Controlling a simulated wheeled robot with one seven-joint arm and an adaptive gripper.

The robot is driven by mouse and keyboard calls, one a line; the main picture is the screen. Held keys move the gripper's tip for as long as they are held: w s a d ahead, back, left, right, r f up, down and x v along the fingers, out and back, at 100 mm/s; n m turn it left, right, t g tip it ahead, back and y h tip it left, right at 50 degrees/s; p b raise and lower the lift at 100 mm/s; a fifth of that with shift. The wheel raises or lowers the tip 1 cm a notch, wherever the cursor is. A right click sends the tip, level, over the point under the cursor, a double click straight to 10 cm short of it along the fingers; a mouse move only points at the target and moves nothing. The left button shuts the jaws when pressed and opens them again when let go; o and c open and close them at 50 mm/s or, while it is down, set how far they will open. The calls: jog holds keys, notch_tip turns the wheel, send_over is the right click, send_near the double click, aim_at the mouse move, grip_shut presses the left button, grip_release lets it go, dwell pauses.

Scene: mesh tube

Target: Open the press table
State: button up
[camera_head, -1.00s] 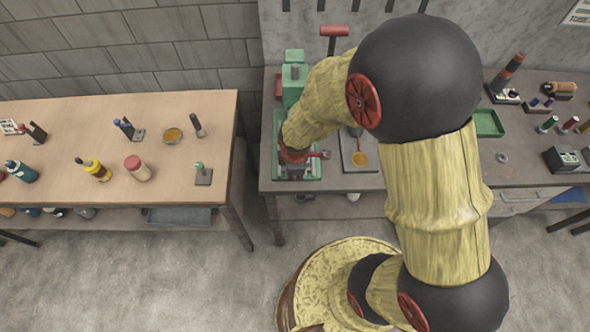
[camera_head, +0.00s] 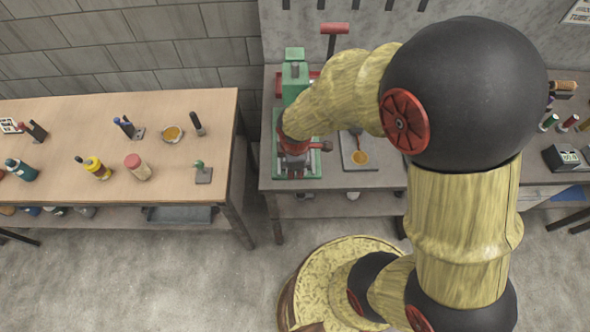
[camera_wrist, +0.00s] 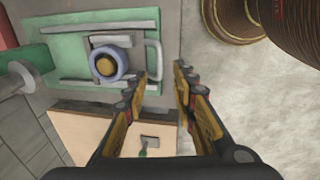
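The green press (camera_head: 295,82) stands on the grey workbench with a red-topped handle (camera_head: 334,30) behind it; my arm covers part of its front. In the wrist view I see its green base (camera_wrist: 70,62) and the grey press table (camera_wrist: 128,62), with a blue ring and brass-coloured centre (camera_wrist: 107,64) on it. A grey U-shaped handle (camera_wrist: 156,56) sticks out from the table's right side. My gripper (camera_wrist: 161,76) is open, its two fingers apart with nothing clearly between them. The left fingertip is close to the handle's lower end; I cannot tell whether they touch.
The grey bench (camera_head: 378,180) holds a small tray (camera_head: 360,150) with an orange dish right of the press. A wooden table (camera_head: 80,120) with bottles and tools stands to the left, across a narrow gap. The concrete floor (camera_head: 150,280) in front is clear.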

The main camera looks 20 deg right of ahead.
notch_tip(320, 180, up, 7)
jog(key=s, duration=0.1)
jog(key=shift+a, duration=0.2)
jog(key=shift+s, duration=0.1)
dwell(0.4)
jog(key=s+d+r+m+t+b, duration=0.3)
jog(key=s+r+m+b, duration=0.4)
jog(key=s+r+m, duration=0.4)
notch_tip(320, 180, up, 3)
jog(key=m, duration=0.3)
jog(key=shift+s+d+m+t+y, duration=0.25)
jog(key=shift+d+m+t+y, duration=0.05)
